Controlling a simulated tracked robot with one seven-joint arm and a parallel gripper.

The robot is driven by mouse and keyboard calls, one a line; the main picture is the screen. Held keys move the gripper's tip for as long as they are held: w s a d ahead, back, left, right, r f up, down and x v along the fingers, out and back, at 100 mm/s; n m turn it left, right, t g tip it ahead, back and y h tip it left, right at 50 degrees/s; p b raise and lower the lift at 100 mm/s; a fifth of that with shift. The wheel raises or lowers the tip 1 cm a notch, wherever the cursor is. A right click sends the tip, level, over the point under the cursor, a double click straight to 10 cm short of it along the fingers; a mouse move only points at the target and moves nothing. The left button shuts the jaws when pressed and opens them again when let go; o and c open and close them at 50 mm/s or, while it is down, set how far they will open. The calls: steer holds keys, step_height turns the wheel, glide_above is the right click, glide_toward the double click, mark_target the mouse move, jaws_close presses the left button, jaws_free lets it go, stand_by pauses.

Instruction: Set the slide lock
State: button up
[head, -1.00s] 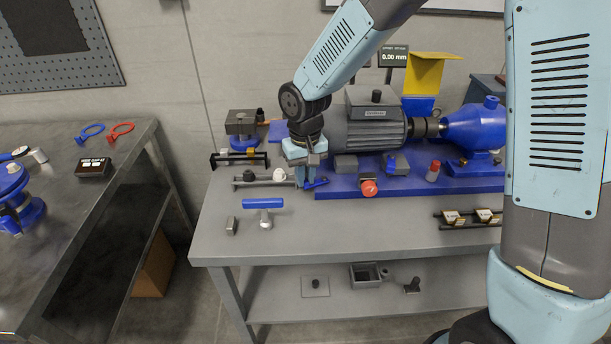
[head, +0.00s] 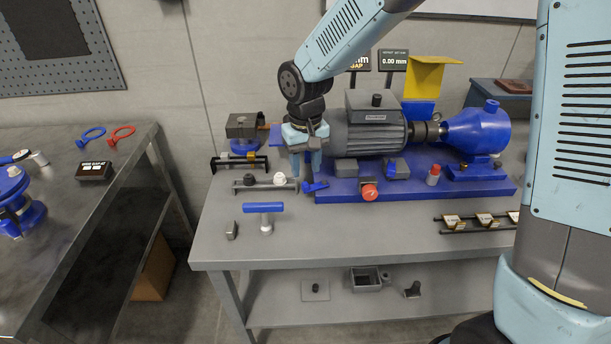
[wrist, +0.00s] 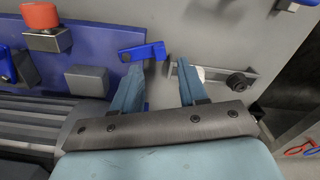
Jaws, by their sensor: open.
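A grey rail (head: 262,186) lies on the bench near its left end, with a black knob (head: 249,179) and a white knob (head: 280,179) on it. A small blue lever (head: 316,186) sits at the rail's right end, beside the blue motor base. I cannot tell for certain which part is the slide lock. My gripper (head: 305,174) points down, open and empty, above the gap between the white knob and the blue lever. In the wrist view, the blue lever (wrist: 142,52) is by the left fingertip of my gripper (wrist: 159,66). The right finger partly hides the white knob (wrist: 200,74).
A motor (head: 366,130) and a red button (head: 369,191) stand on the blue base (head: 340,188) to the right. The bench front is mostly clear.

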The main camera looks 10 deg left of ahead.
mark_target(306, 183)
step_height(306, 183, up, 9)
stand_by(0.3)
steer(key=shift+d, duration=0.1)
steer(key=s+d+r+m+t, duration=0.15)
steer(key=d+r, duration=0.25)
steer(key=d, duration=0.5)
steer(key=d+r+m+t, duration=0.1)
steer(key=d+r+m, duration=0.1)
steer(key=d+r, duration=0.5)
steer(key=s+d+m+t, duration=0.1)
steer(key=s+d, duration=0.5)
steer(key=d, duration=0.3)
steer(key=s+d+m+t, duration=0.2)
steer(key=s+d, duration=0.4)
steer(key=d, duration=0.3)
steer(key=shift+s+d+r, duration=0.2)
steer(key=shift+s+d, duration=0.05)
steer(key=shift+d, duration=0.15)
